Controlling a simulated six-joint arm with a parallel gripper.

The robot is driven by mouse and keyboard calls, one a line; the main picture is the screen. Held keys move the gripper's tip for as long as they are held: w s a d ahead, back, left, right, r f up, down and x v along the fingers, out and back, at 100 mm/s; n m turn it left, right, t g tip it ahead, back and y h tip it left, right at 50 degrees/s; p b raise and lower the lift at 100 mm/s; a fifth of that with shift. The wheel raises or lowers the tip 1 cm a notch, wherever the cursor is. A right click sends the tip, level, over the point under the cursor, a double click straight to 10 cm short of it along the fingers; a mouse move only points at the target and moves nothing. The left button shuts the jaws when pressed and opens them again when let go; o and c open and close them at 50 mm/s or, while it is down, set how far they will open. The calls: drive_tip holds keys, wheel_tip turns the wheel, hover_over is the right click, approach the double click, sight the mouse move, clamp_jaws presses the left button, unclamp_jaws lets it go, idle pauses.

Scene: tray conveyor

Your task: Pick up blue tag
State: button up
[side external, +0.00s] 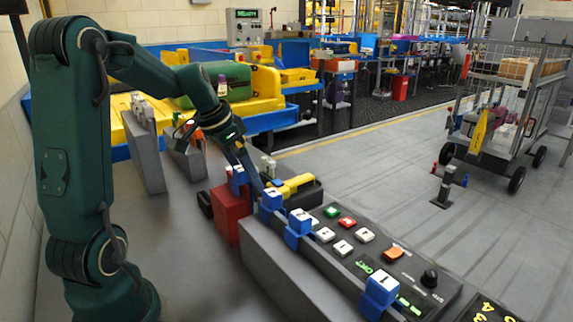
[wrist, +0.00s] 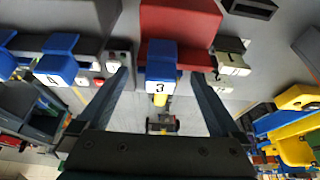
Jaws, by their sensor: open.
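Several blue tags with white numbered faces stand in a row in the side view. One blue tag (side external: 237,175) is on the red block (side external: 230,215), and others follow along the grey ledge (side external: 285,285): a second tag (side external: 271,200), a third (side external: 299,224) and a nearest one (side external: 381,288). In the wrist view a blue tag marked 3 (wrist: 161,62) lies between the fingers in the picture, in front of the red block (wrist: 180,15). A tag marked 4 (wrist: 56,68) is at the left. My gripper (side external: 250,172) is open and empty, close to the tags; contact is unclear.
A black panel (side external: 400,265) with coloured buttons lies right of the ledge. A yellow-and-black item (side external: 293,187) is just beyond the tags. Grey upright blocks (side external: 146,150) stand at the left. A wire cart (side external: 505,105) is far right on open floor.

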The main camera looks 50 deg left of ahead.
clamp_jaws()
idle(0.3)
wheel_tip(320, 180, up, 18)
idle(1.0)
idle(0.5)
